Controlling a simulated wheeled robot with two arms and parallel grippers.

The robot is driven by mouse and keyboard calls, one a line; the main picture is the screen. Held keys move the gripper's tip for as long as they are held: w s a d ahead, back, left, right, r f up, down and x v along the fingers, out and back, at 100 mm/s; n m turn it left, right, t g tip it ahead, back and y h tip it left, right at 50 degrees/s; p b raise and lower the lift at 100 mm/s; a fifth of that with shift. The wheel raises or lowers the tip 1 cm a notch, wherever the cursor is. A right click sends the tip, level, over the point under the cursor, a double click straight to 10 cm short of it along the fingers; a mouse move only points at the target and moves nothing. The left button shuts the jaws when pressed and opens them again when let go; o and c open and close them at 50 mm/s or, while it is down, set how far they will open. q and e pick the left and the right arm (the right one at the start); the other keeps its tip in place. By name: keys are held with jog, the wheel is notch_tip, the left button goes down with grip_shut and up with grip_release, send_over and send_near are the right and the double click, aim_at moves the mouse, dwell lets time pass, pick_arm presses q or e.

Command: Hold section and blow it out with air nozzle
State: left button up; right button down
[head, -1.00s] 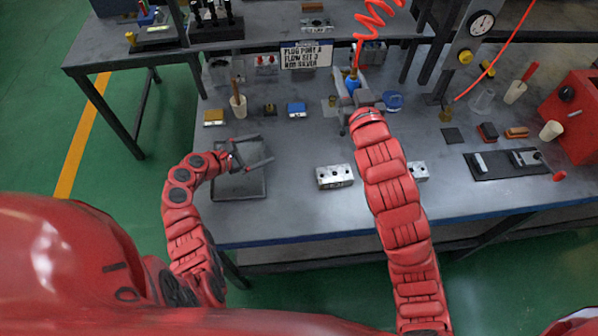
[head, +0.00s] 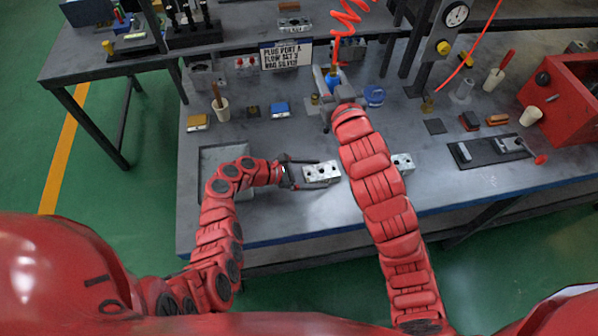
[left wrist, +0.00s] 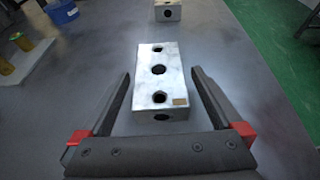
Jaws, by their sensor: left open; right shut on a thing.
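A silver valve section (head: 322,172) with dark round holes lies flat on the grey bench; it also shows in the left wrist view (left wrist: 168,68). My left gripper (head: 306,174) is open with its fingers on either side of this section. In the left wrist view, the open jaws (left wrist: 160,73) show gaps between both fingers and the block. My right gripper (head: 331,102) is shut on the blue air nozzle (head: 333,84) below the red coiled hose (head: 349,18). My right forearm partly hides its fingers.
A second silver block (head: 402,163) lies right of my right arm, and shows beyond the first in the left wrist view (left wrist: 167,11). A grey tray (head: 212,160) lies behind my left arm. A sign (head: 287,54), small parts and a red box (head: 570,95) stand further back.

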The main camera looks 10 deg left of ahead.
pick_arm(q)
jog(key=shift+x, duration=1.3)
grip_shut()
pick_arm(e)
notch_tip(320, 180, down, 12)
jog(key=shift+r, duration=0.1)
